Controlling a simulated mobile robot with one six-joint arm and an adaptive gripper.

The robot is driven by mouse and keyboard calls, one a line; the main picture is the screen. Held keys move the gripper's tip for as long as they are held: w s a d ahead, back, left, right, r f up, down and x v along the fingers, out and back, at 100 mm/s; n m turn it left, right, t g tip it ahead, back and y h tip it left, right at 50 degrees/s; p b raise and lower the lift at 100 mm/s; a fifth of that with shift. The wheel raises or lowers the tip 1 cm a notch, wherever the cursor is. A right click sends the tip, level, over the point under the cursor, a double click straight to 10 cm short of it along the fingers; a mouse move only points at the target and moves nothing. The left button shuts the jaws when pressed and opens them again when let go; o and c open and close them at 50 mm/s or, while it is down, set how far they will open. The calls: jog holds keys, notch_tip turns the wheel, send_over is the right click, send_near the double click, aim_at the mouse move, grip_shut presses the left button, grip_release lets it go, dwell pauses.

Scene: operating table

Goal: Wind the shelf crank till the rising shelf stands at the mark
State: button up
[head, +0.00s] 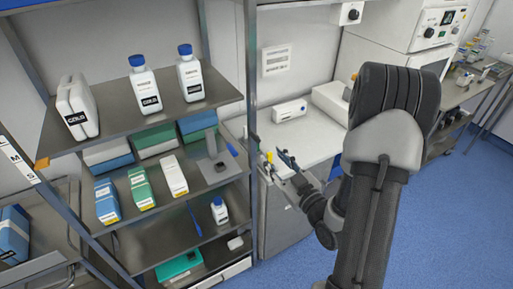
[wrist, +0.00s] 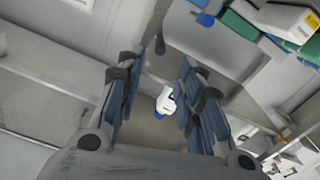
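The upper shelf (head: 120,116) of the rack carries an orange tag (head: 42,163) at its front left corner. A white strip (head: 18,160) with the letters L, M, S stands just left of the tag; I cannot tell which letter it is level with. A small dark part (head: 256,138), possibly the crank, is at the right post; a dark knob (wrist: 160,45) also shows in the wrist view. My gripper (head: 280,165) is right of that post. In the wrist view my gripper (wrist: 155,95) is open, with nothing between its blue-padded fingers; the knob lies ahead of them.
Two blue-capped bottles (head: 144,88) and a white can (head: 77,107) stand on the upper shelf. Cartons (head: 140,188) stand on the shelf below, and a small bottle (head: 219,210) lower down. A white counter (head: 300,135) is behind my arm. Blue floor (head: 450,220) is clear at right.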

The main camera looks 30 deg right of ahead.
aim_at(259, 141)
jog(key=w, duration=0.5)
jog(key=w+p, duration=0.1)
jog(key=w, duration=0.5)
jog(key=shift+w+a, duration=0.2)
jog(key=shift+w, duration=0.05)
jog(key=shift+c, duration=0.3)
grip_shut()
